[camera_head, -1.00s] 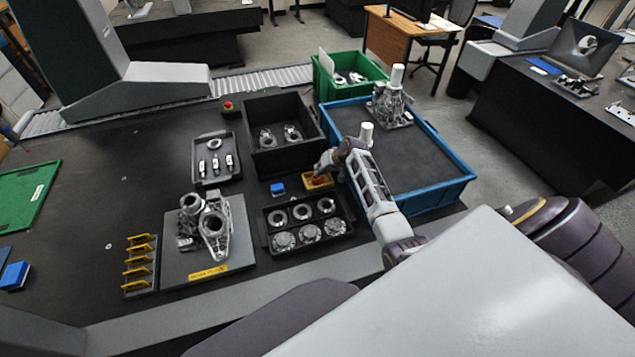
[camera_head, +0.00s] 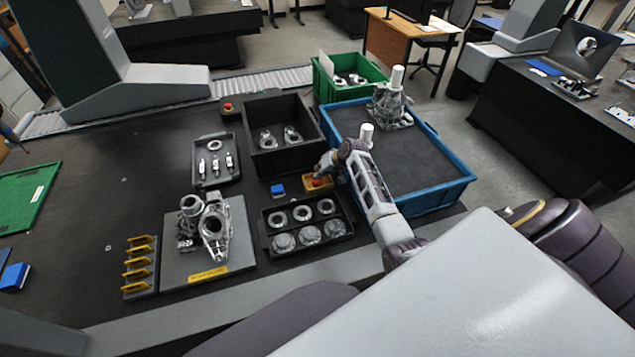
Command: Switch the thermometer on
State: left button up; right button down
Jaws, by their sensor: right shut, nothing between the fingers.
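I cannot pick out anything that is clearly a thermometer. A small yellow box with a red top part (camera_head: 317,184) sits on the dark table, between a blue block (camera_head: 277,190) and the blue bin. My right gripper (camera_head: 322,171) is shut and empty, just above and behind this box, with its arm reaching in from the lower right. The picture is too small to tell whether the fingertips touch the box. My left gripper is not in view.
A black parts tray (camera_head: 268,240) is in front of the box, and a black open bin (camera_head: 272,163) is behind it. The blue bin (camera_head: 458,180) is to the right. A fixture plate (camera_head: 180,268) with metal castings is at front left.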

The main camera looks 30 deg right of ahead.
jog(key=shift+f, duration=0.65)
dwell(1.3)
jog(key=shift+r, duration=0.15)
jog(key=shift+r+p, duration=0.55)
jog(key=shift+p, duration=0.15)
jog(key=shift+r+p, duration=2.95)
jog(key=shift+r, duration=0.05)
